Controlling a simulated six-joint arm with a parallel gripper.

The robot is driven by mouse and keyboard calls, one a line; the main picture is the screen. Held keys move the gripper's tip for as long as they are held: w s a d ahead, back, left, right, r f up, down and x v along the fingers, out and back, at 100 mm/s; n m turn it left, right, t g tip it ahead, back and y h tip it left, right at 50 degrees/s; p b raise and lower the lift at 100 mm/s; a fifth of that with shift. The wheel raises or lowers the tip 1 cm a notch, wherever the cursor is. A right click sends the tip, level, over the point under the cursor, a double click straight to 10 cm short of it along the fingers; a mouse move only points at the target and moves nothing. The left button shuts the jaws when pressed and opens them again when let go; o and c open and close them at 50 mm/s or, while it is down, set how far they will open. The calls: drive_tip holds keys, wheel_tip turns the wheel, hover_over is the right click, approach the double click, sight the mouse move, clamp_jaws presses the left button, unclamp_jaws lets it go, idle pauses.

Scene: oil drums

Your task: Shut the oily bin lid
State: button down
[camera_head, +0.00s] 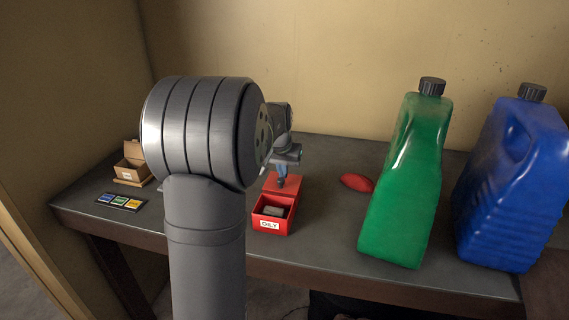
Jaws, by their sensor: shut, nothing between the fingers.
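The oily bin (273,226) is a small red box with a white "OILY" label on its front, standing near the front edge of the table. Its red lid (292,183) stands raised at the back, so the bin is open. A grey item (273,211) lies inside the bin. My arm hides part of the table to the left of the bin.
A green jug (405,190) and a blue jug (513,185) stand at the right. A red oval object (356,183) lies between bin and green jug. At the left are an open cardboard box (131,172) and a dark tray with coloured labels (120,202). The wall is close behind.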

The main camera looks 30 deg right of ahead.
sight(276, 184)
drive_tip(key=shift+s+a, duration=0.2)
drive_tip(key=shift+a, duration=0.05)
drive_tip(key=shift+s, duration=0.1)
drive_tip(key=s+a, duration=0.7)
drive_tip(key=shift+a+r, duration=0.1)
drive_tip(key=shift+s+a, duration=0.3)
drive_tip(key=shift+s, duration=0.05)
drive_tip(key=shift+f, duration=0.2)
drive_tip(key=w+d, duration=0.3)
drive_tip(key=v, duration=1)
drive_tip(key=shift+r, duration=0.25)
drive_tip(key=shift+f, duration=0.1)
